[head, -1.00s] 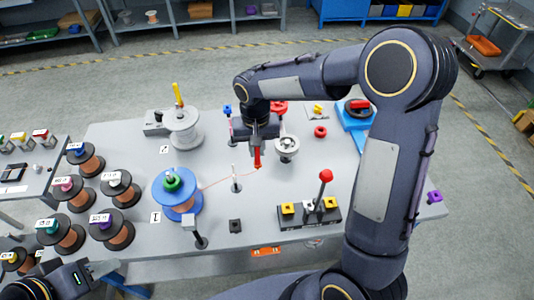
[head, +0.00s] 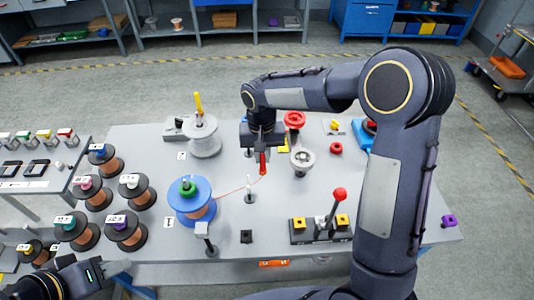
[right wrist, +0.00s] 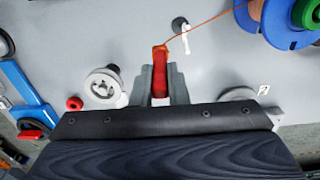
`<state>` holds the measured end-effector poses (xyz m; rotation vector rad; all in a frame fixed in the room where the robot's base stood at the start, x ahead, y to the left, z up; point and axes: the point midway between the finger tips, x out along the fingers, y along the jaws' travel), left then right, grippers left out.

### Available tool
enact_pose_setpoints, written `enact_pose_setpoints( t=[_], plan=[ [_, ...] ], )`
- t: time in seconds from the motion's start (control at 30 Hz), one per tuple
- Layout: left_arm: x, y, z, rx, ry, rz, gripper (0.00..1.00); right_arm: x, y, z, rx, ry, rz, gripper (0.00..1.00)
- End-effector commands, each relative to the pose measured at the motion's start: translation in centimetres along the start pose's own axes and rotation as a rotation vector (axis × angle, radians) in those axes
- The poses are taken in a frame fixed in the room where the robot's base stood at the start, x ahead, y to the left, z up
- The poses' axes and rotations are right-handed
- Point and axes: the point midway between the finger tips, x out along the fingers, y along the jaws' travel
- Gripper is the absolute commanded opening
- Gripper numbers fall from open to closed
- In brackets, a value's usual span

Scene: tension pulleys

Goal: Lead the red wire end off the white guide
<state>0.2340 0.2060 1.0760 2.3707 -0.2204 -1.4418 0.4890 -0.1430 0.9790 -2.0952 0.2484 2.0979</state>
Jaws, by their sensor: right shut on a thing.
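The red wire end (head: 263,166) is held upright in my right gripper (head: 262,156), above the table. In the right wrist view the red wire end (right wrist: 160,75) sits between the two grey fingers (right wrist: 160,88). Its thin wire (right wrist: 210,17) runs to the blue spool (head: 190,205) with a green knob. The small white guide (head: 250,186) stands between spool and gripper, and also shows in the right wrist view (right wrist: 185,40). The wire passes close by its top; I cannot tell whether they touch. My left gripper (head: 118,267) is low at the left, apart from these things.
A grey pulley wheel (head: 302,159) stands just right of my right gripper. A base with a red-knobbed lever (head: 318,228) is at the front right. A grey spool (head: 203,138) stands behind, and several copper spools (head: 126,231) fill the left.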

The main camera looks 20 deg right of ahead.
Motion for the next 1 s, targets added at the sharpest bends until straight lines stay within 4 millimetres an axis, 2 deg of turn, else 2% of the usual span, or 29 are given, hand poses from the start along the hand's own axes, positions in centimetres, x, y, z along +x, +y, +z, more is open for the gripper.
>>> enact_pose_setpoints(
  t=[0.2,0.67,1.0],
  plan=[
    [-0.1,0.0,-0.1,0.0,0.0,0.0,0.36,0.0,-1.9,0.0,-0.002,0.001,0.0,0.0],
    [-0.1,0.1,-0.1,0.0,0.0,0.0,0.36,-0.1,-2.5,0.0,0.0,0.001,-0.001,0.0],
    [-0.5,0.2,-0.3,0.0,0.0,0.0,0.36,-0.1,-6.4,0.0,-0.002,0.001,-0.001,0.0]
  ],
)
